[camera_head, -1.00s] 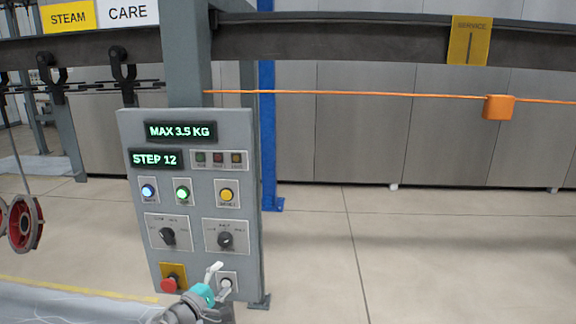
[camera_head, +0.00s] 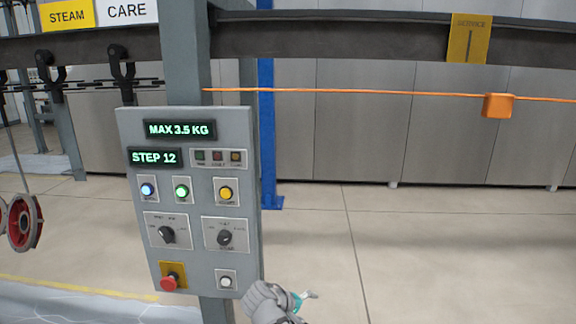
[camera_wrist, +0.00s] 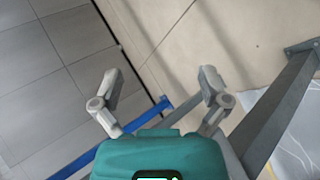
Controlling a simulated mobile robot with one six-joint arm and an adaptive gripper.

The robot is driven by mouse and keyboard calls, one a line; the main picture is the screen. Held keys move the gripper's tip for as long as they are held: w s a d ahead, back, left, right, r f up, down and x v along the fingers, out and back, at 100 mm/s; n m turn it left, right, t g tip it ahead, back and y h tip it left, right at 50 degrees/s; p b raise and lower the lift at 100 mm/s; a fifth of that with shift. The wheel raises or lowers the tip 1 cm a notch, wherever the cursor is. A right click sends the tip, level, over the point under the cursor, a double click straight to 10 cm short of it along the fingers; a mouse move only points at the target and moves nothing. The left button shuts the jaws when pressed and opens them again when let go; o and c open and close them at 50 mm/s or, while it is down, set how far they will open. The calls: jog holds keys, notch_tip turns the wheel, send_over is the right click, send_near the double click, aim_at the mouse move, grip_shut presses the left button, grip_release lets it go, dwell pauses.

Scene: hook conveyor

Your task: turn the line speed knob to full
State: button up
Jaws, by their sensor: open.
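The grey control panel (camera_head: 206,170) stands upright on a post left of centre in the head view. It bears two dark rotary knobs side by side, a left knob (camera_head: 166,234) and a right knob (camera_head: 225,238). Their small labels are too blurred to tell which is line speed. My gripper (camera_head: 308,296) is low in the head view, right of the panel's lower corner and apart from both knobs. In the wrist view my gripper (camera_wrist: 159,76) has its two fingers spread, with nothing between them. No knob shows there.
An emergency stop (camera_head: 170,281) and a white button (camera_head: 226,281) sit below the knobs. Lit buttons and displays are above. An orange cord (camera_head: 360,93) with an orange box (camera_head: 498,106) runs behind. Red wheels (camera_head: 22,222) hang at left. Floor right of the panel is clear.

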jog(key=s+d+f+m+g+y, duration=0.3)
jog(key=s+d+y, duration=0.1)
jog(key=d, duration=0.2)
jog(key=s+d+f+m+g+y, duration=0.2)
jog(key=s+d+f+m+y, duration=0.1)
jog(key=d, duration=0.3)
jog(key=shift+s+f+m+g+y, duration=0.4)
jog(key=shift+m+y, duration=0.2)
jog(key=shift+y, duration=0.1)
dwell(1.6)
